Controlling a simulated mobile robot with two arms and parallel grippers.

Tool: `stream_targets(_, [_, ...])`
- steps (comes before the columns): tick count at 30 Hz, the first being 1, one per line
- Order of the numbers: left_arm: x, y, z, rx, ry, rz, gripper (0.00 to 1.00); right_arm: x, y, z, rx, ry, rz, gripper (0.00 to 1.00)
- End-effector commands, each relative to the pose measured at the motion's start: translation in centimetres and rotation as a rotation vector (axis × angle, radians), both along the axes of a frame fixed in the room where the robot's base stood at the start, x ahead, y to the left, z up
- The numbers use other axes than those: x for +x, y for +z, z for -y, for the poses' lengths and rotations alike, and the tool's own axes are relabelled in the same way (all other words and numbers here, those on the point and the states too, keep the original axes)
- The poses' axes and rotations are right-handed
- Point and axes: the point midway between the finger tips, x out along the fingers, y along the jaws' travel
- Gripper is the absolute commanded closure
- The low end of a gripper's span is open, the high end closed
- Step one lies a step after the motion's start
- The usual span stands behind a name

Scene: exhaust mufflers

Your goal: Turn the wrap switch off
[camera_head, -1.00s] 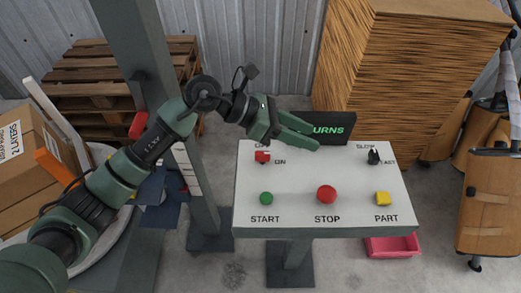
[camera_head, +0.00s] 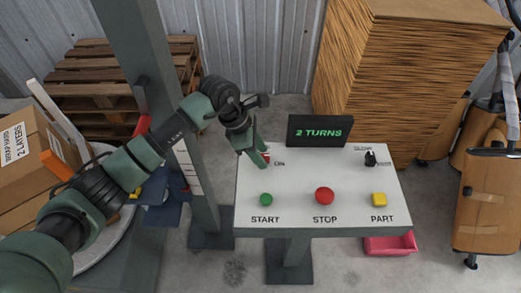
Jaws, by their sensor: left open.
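The switch's position is hidden. My right gripper is not in view.
The panel also has a green START button (camera_head: 266,199), a red STOP button (camera_head: 325,195), a yellow PART button (camera_head: 379,199) and a black knob (camera_head: 370,158). A display (camera_head: 319,131) reading 2 TURNS stands behind. A grey post (camera_head: 150,90) rises at the left.

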Motion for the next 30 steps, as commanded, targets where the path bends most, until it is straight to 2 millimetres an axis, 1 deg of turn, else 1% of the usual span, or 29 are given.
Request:
stream_targets(8, [0.0, -0.3, 0.1, 0.000, 0.000, 0.001, 0.58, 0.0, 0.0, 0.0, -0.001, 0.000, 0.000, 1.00])
stream_targets(11, [0.0, -0.3, 0.1, 0.000, 0.000, 0.001, 0.83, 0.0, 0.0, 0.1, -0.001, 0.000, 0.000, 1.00])
stream_targets(12, [0.0, -0.3, 0.1, -0.001, 0.000, 0.001, 0.94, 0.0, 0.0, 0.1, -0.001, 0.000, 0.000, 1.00])
stream_targets(13, [0.0, -0.3, 0.1, -0.001, 0.000, 0.001, 1.00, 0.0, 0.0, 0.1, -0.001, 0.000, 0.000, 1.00])
stream_targets(23, [0.0, -0.3, 0.1, 0.000, 0.023, 0.001, 1.00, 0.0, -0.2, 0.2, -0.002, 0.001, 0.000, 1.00])
stream_targets(30, [-0.1, -0.4, 0.0, 0.000, 0.138, 0.004, 1.00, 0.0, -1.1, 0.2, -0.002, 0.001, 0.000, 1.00])
